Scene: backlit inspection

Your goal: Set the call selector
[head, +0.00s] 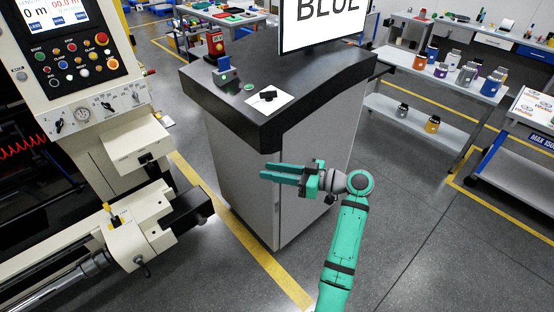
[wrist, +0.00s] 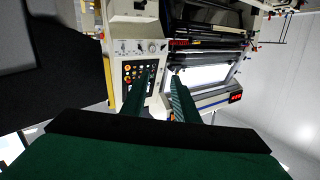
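A black knob (head: 268,96), which looks like the call selector, sits on a white plate (head: 277,103) on the dark console top (head: 240,112). Its markings and pointer direction are too small to read. A screen (head: 312,22) above the console shows the word BLUE. My gripper (head: 266,172) is in front of the console's grey side, below the top's edge and apart from the knob, pointing left. In the wrist view my gripper (wrist: 163,74) shows two separated fingers with nothing between them. I cannot make out the knob in the wrist view.
A green button (head: 249,86), a blue device (head: 226,74) and a red device (head: 215,43) are also on the console. A cream machine (head: 60,95) with buttons and dials stands at left; it also shows in the wrist view (wrist: 124,48). A bench (head: 462,85) with several canisters stands right.

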